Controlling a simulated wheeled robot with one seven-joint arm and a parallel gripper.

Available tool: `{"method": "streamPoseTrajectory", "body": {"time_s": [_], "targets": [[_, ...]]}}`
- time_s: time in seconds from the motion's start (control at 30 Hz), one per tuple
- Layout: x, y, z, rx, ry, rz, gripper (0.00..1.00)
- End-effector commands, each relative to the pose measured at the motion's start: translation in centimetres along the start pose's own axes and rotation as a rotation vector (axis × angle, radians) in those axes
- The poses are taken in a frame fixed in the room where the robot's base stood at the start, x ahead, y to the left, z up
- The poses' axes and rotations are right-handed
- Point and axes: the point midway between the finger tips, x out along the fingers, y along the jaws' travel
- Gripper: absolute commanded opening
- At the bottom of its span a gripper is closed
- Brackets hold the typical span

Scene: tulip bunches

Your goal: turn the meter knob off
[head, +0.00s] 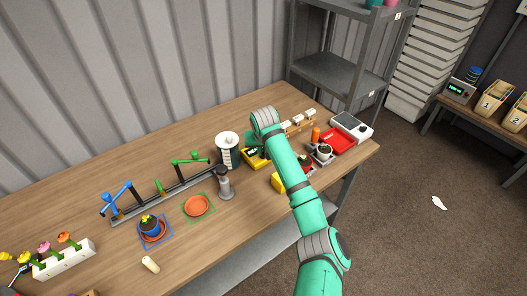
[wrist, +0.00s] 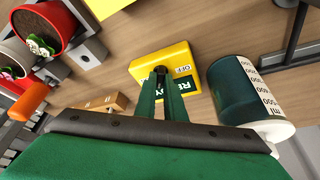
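The yellow meter box (wrist: 143,68) lies under my gripper in the wrist view, with an "OFF" mark and a green label partly hidden by a finger. Its small dark knob (wrist: 161,72) sits between the tips of my two green fingers. My gripper (wrist: 161,80) is narrowed around the knob, and the tips appear to touch it. The knob's exact angle is hard to read. In the head view the meter (head: 255,159) shows beside my arm, which hides part of it and the fingers.
A dark green measuring cylinder (wrist: 235,90) stands close to the meter. A potted plant (wrist: 40,30) and an orange object (wrist: 28,102) are on the other side. A red tray (head: 338,141) and a white scale (head: 352,126) stand at the table's right end.

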Motion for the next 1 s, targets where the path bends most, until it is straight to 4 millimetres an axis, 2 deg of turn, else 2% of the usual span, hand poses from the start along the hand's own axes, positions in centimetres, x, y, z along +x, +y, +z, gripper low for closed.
{"method": "streamPoseTrajectory", "body": {"time_s": [0.27, 0.47, 1.0], "targets": [[0.01, 0.22, -0.06, -0.026, 0.001, -0.011, 0.0], [0.02, 0.2, -0.08, -0.122, 0.001, -0.05, 0.0], [0.04, 0.55, -0.28, -0.575, 0.0, -0.238, 0.0]]}}
